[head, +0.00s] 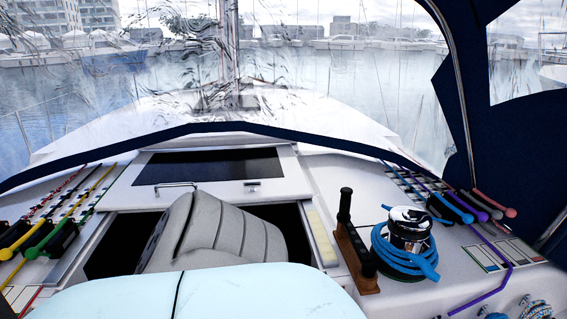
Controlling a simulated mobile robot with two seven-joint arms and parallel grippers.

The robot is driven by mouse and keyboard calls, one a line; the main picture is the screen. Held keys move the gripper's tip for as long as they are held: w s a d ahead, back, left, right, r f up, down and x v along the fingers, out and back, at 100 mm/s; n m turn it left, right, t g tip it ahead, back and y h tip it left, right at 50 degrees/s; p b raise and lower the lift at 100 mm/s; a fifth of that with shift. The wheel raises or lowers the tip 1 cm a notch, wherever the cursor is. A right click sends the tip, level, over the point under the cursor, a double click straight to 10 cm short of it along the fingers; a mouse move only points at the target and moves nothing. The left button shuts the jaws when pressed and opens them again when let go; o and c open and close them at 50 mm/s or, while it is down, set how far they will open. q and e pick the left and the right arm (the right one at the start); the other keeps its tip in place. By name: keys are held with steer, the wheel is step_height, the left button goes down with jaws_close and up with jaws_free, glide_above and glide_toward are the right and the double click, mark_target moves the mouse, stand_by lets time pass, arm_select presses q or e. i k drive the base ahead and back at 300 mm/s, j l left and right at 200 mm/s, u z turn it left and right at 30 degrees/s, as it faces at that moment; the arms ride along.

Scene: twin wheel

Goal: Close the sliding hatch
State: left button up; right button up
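The sliding hatch (122,198) is a white panel with a dark tinted window (208,166), in the middle of the head view. It sits forward, toward the bow, and a dark opening (112,246) shows on its near side, so the hatch stands open. A thin metal handle (177,184) is near its front edge, left of centre, and a small dark latch (252,187) is to the right. Grey and pale blue shapes hide the middle and near part of the opening. Neither gripper is in view.
A winch with blue rope (404,240) and an upright black handle on a wooden block (351,242) stand right of the opening. Coloured ropes with clutches (45,236) lie at left, more (468,205) at right. A windscreen with a dark frame rises beyond the hatch.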

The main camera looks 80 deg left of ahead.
mark_target(155, 178)
steer(key=u, duration=3.05)
steer(key=k+j+z, duration=0.2)
steer(key=z, duration=0.15)
